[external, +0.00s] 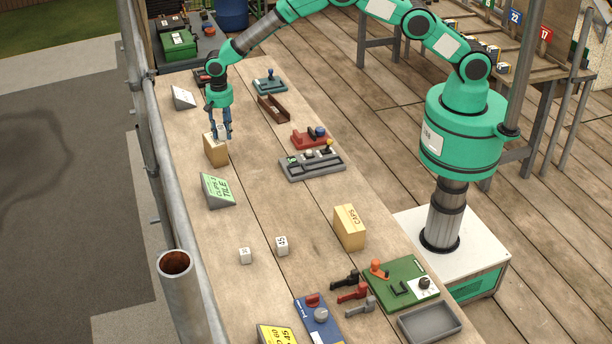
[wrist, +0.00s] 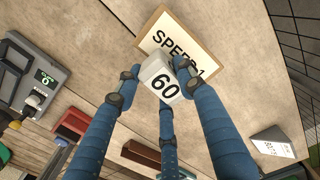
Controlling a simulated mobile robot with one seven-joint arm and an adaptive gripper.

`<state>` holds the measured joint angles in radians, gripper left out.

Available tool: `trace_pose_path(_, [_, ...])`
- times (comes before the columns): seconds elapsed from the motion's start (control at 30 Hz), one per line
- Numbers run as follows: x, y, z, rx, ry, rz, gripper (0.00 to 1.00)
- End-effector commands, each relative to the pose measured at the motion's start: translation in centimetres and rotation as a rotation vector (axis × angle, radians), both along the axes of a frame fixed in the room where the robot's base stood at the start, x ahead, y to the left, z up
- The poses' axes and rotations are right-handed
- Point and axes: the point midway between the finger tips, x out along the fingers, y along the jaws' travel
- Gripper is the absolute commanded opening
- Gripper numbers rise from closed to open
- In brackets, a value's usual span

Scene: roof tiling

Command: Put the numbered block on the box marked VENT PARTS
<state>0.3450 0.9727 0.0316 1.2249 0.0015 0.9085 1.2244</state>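A white block numbered 60 (wrist: 163,84) is between the blue fingers of my gripper (wrist: 158,80) in the wrist view. The fingers look closed on it. In the external view my gripper (external: 222,134) points down at a tan box (external: 216,153). The box's white top (wrist: 197,38) shows behind the block in the wrist view, with lettering that reads like "SPEED" and a partly hidden character. I cannot tell whether the block touches the box. Another tan box (external: 349,228) is marked CAPS. I see no VENT PARTS lettering. White blocks numbered 45 (external: 282,246) and apparently 30 (external: 245,256) stand on the boards.
A green sign (external: 217,190) stands just in front of the tan box. A grey tray with parts (external: 312,164), a red tool (external: 310,138) and a brown channel (external: 273,109) lie to the right. A scaffold rail (external: 150,150) runs along the left edge.

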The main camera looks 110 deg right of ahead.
Motion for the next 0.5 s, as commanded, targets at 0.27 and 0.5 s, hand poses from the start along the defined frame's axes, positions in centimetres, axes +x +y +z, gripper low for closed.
trace_pose_path(0.27, [0.0,0.0,0.01,0.0,0.0,0.0,0.57])
trace_pose_path(0.5, [0.0,0.0,0.37,0.0,0.0,0.0,0.57])
